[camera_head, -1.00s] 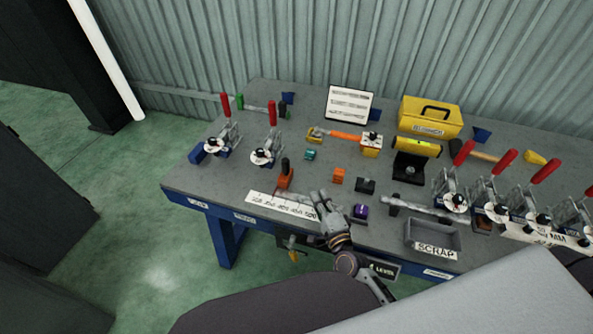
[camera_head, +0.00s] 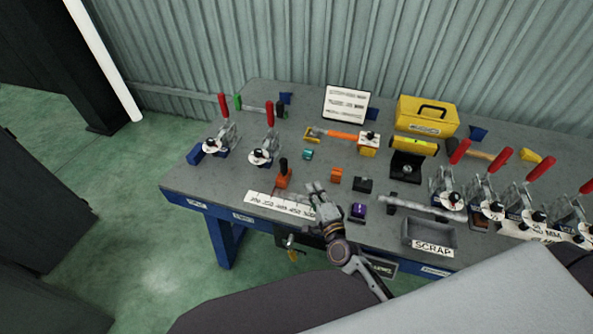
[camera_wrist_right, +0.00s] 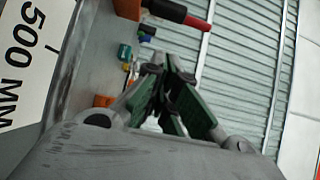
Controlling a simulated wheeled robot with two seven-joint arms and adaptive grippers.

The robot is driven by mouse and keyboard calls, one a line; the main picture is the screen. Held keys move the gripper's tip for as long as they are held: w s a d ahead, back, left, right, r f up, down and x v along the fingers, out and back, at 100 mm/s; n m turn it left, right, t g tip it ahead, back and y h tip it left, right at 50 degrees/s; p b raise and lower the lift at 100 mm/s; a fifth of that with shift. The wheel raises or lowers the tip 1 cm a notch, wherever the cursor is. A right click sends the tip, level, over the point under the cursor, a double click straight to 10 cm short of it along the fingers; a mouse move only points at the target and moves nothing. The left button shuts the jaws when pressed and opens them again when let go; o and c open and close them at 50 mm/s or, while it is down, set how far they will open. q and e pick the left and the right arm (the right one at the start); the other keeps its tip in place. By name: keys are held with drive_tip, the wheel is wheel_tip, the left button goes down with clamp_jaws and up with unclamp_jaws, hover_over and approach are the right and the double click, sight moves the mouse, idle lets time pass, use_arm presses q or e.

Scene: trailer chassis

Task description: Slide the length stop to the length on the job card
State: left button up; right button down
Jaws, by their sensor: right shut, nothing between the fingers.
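The length stop (camera_head: 284,180) is an orange block with a black upright handle. It stands at the back edge of the white scale strip (camera_head: 262,198), left of my right gripper (camera_head: 317,190). The right gripper is shut and empty, just above the right end of the scale and apart from the stop. In the right wrist view, the shut fingers (camera_wrist_right: 170,88) point toward the wall, the scale's "500 MM" end (camera_wrist_right: 25,65) is at left, and the stop's orange block (camera_wrist_right: 127,8) is at the top edge. The job card (camera_head: 347,104) stands at the back; its print is too small to read. My left gripper is out of view.
An orange block (camera_head: 336,175), a black block (camera_head: 363,185) and a purple piece (camera_head: 358,211) lie right of the gripper. Red-handled clamps (camera_head: 264,152) stand behind the stop and at the right. A scrap tray (camera_head: 431,233) sits at the front edge.

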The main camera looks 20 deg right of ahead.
sight(281, 167)
drive_tip(key=shift+w+a+p, duration=0.1)
drive_tip(key=shift+w+p, duration=0.35)
drive_tip(key=shift+w, duration=3.05)
drive_tip(key=shift+w+a+p, duration=0.3)
drive_tip(key=shift+w+a, duration=0.95)
drive_tip(key=shift+a, duration=0.25)
drive_tip(key=shift+w+a, duration=0.55)
drive_tip(key=shift+a, duration=0.25)
drive_tip(key=shift+w+a, duration=0.5)
drive_tip(key=shift+a, duration=0.25)
drive_tip(key=shift+w+a, duration=0.55)
drive_tip(key=shift+a, duration=0.25)
drive_tip(key=shift+r, duration=0.1)
drive_tip(key=shift+s, duration=0.1)
